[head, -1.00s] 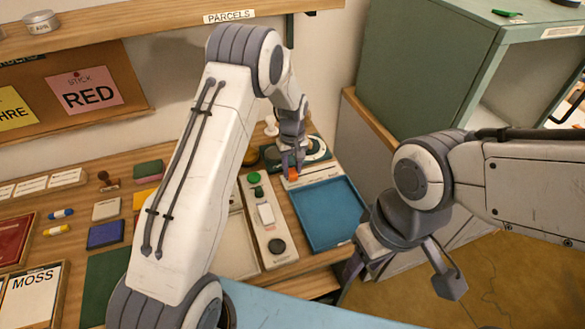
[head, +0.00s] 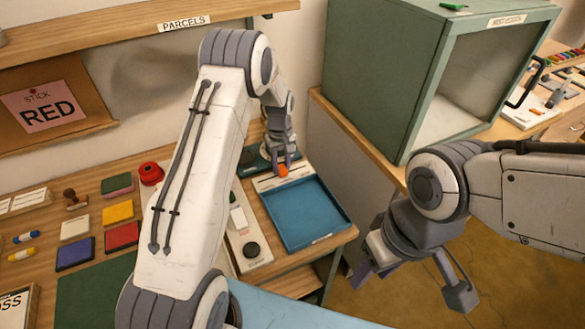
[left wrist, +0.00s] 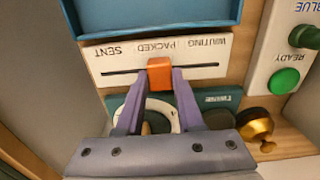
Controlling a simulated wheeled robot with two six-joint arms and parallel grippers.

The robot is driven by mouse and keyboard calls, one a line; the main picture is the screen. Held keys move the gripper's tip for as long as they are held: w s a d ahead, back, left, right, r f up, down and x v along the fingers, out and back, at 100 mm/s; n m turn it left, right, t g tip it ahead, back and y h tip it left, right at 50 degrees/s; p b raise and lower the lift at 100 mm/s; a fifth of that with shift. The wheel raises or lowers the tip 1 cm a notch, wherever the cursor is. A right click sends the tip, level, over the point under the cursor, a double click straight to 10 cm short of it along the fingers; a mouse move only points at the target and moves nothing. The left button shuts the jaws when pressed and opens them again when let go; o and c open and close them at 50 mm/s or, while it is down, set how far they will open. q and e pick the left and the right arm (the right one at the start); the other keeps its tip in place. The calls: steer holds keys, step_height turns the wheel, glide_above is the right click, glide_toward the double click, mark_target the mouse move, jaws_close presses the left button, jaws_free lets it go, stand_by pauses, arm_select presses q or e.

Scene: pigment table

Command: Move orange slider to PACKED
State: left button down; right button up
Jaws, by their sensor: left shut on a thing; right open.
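The orange slider (head: 283,171) sits on a white label strip (head: 262,184) just behind the blue tray. In the left wrist view the strip (left wrist: 205,62) carries the words SENT, PACKED and WAITING, upside down, above a dark slot. The orange slider (left wrist: 160,73) stands about midway along the slot, in line with the word PACKED. My left gripper (left wrist: 161,84) has its purple fingers on both sides of the slider, holding it. It also shows in the head view (head: 281,163). My right gripper (head: 415,285) is open and empty, over the floor right of the table.
The blue tray (head: 289,225) lies in front of the strip. A panel with buttons (head: 233,262) stands to its left. In the left wrist view a green button (left wrist: 284,81) and a brass knob (left wrist: 257,128) are nearby. A green cabinet (head: 377,85) stands to the right.

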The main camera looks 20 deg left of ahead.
mark_target(282, 167)
arm_select(q)
steer(key=shift+w, duration=0.1)
steer(key=c, duration=0.5)
jaws_free()
steer(key=shift+d, duration=0.1)
steer(key=shift+r, duration=0.15)
step_height(282, 167, up, 10)
steer(key=shift+r+b, duration=0.15)
steer(key=shift+b, duration=0.55)
